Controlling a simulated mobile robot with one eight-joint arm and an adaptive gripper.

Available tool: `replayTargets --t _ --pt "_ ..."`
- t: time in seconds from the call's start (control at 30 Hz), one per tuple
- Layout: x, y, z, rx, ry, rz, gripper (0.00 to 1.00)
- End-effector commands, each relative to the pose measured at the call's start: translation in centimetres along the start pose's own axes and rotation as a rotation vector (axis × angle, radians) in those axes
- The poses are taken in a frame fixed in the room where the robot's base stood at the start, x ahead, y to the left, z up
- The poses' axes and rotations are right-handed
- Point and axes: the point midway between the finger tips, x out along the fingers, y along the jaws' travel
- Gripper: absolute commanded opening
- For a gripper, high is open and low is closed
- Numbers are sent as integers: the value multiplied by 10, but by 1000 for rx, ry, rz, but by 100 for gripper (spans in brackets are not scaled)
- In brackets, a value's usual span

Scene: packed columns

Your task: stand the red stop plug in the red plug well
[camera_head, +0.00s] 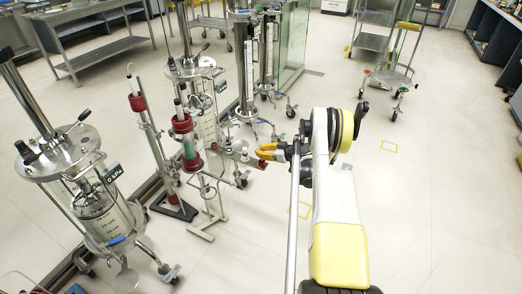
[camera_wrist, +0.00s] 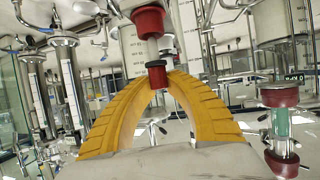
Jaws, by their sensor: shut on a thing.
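My gripper (camera_head: 268,152) reaches left from the arm's end, with its yellow fingers shut. In the wrist view, the fingers of my gripper (camera_wrist: 157,82) arch together around a small dark-red piece that I take as the red stop plug (camera_wrist: 157,77). The fingers partly hide it. In the head view, plug and well are too small to make out surely.
A slim column with red end caps (camera_head: 182,124) stands left of my gripper, next to another red-collared stand (camera_head: 137,102). A large steel-topped glass column (camera_head: 70,153) is at the left. A wheeled cart (camera_head: 388,78) stands behind. Floor at the right is clear.

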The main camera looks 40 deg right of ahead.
Motion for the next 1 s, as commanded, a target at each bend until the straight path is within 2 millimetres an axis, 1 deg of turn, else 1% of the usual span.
replayTargets --t 0.9,0.93,0.97,1.0 --pt "9 0 21 0 0 0 0" --pt "9 0 21 0 0 0 17" --pt "9 0 21 0 0 0 27" --pt "9 0 21 0 0 0 39"
